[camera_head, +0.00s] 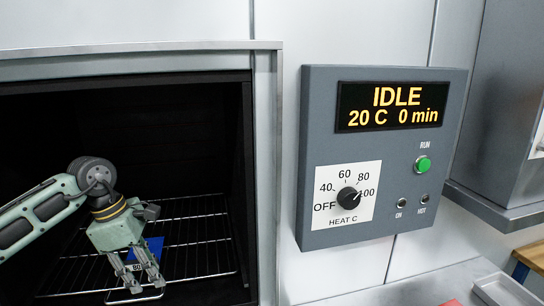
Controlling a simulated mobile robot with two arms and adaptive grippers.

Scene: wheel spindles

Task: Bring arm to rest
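My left arm reaches in from the left into the dark oven chamber (200,140). My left gripper (144,285) points down over the front part of the wire rack (205,262). Its two fingers are apart, with a gap showing between them. A blue piece (153,246) with a pale label reading "80" shows behind and between the fingers. A metal loop at the rack's front lies by the fingertips; I cannot tell whether they touch it. My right gripper is not in view.
The control panel (385,155) right of the opening reads IDLE, 20 C, 0 min. Its heat knob (348,198) points near 100, and the RUN button (423,164) is green. A pale tray (505,290) lies at the lower right. The oven's side frame (266,170) edges the opening.

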